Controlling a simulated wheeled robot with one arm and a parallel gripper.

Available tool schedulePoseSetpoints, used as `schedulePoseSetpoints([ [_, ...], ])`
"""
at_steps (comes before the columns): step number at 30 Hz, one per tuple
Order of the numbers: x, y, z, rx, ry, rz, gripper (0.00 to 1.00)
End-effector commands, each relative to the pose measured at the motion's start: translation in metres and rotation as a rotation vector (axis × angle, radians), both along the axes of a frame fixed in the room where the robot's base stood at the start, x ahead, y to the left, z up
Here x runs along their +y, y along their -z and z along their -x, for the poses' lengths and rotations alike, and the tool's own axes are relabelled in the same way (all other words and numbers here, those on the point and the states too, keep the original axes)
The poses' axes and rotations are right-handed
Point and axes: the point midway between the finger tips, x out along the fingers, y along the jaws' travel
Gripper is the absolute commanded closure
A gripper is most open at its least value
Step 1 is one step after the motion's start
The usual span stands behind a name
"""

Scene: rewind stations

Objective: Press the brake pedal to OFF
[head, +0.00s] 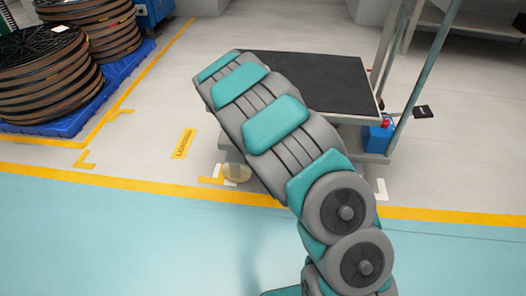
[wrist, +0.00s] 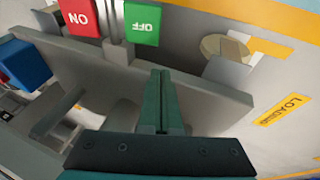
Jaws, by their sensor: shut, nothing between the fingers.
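The brake pedal's two labelled faces show in the wrist view: a green OFF face (wrist: 143,24) and a red ON face (wrist: 79,18) left of it, both upside down. Grey metal posts stand between and below them. My gripper (wrist: 162,73) is shut and empty, its fingertips below and slightly right of the green face in the picture. A gap shows between the fingertips and the green face; I cannot tell its depth. In the head view my arm hides the gripper and the pedal.
The cart with a black top (head: 315,80) stands behind my arm. A blue box (head: 378,138) with a red button sits at its right side. A grey plate edge (wrist: 215,92) crosses the wrist view near the fingers. Reels on a blue pallet (head: 75,110) stand left; the front floor is clear.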

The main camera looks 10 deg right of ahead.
Motion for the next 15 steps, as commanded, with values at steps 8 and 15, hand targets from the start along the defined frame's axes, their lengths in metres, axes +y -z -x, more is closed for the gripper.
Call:
schedulePoseSetpoints([
  [8, 0.02, -0.042, 0.007, -0.002, -0.001, 0.0, 1.0],
  [15, 0.021, -0.044, 0.008, 0.0, 0.0, 0.0, 1.0],
])
